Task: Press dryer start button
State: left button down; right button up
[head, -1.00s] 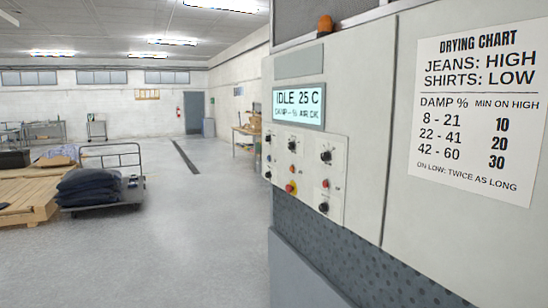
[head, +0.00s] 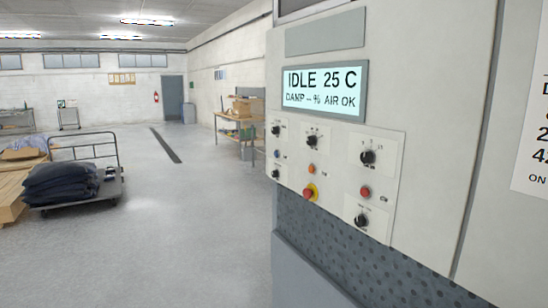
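The dryer's control panel (head: 335,148) is on the grey machine front at the right of the head view. It carries several black knobs, a blue button (head: 277,153), an orange button (head: 311,169), a red button (head: 365,191) and a red mushroom button on a yellow base (head: 310,191). The labels beside them are too small to read, so I cannot tell which button is start. The display (head: 323,90) above reads "IDLE 25 C" and "DAMP -- % AIR OK". Neither of my grippers is in view.
A work table (head: 238,117) stands against the far wall past the dryer. The floor (head: 180,235) between cart and dryer is clear.

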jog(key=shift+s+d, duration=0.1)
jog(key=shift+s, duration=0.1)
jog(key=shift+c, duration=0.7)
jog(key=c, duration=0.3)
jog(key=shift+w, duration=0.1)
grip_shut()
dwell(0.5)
